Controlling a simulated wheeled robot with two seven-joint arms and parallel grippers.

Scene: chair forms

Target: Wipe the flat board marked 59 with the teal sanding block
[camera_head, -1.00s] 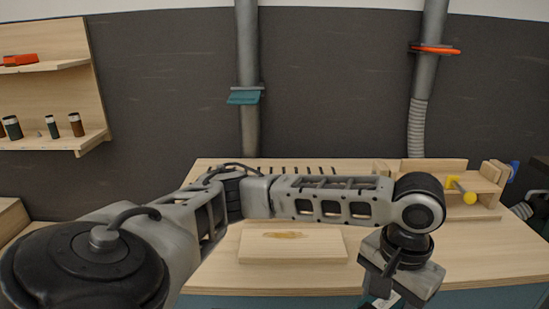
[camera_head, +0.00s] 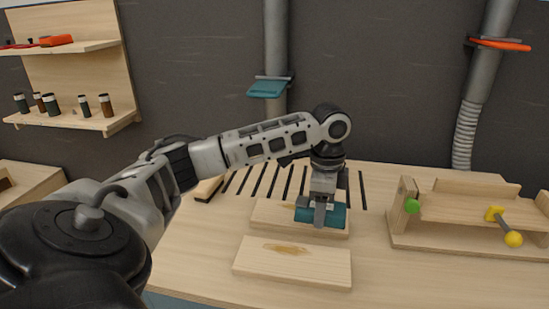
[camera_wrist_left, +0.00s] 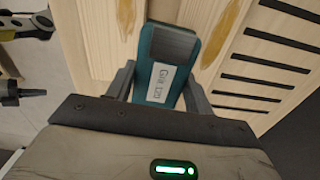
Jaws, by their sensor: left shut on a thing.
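My left gripper (camera_head: 322,210) is shut on the teal sanding block (camera_head: 337,216), low at the right part of the rear flat board (camera_head: 272,216). I cannot tell whether the block touches that board. In the left wrist view the block (camera_wrist_left: 155,82) sits between the fingers, with a white label reading like "Grit 120". A second flat board (camera_head: 293,276) with a brown smear lies in front. No number 59 is legible on either board. My right gripper is not seen.
Dark slots (camera_head: 270,182) line the worktop behind the boards. A wooden fixture (camera_head: 462,210) with green and yellow knobs stands at the right. A shelf (camera_head: 75,120) with small bottles hangs at the left. Bare worktop (camera_head: 375,265) lies right of the front board.

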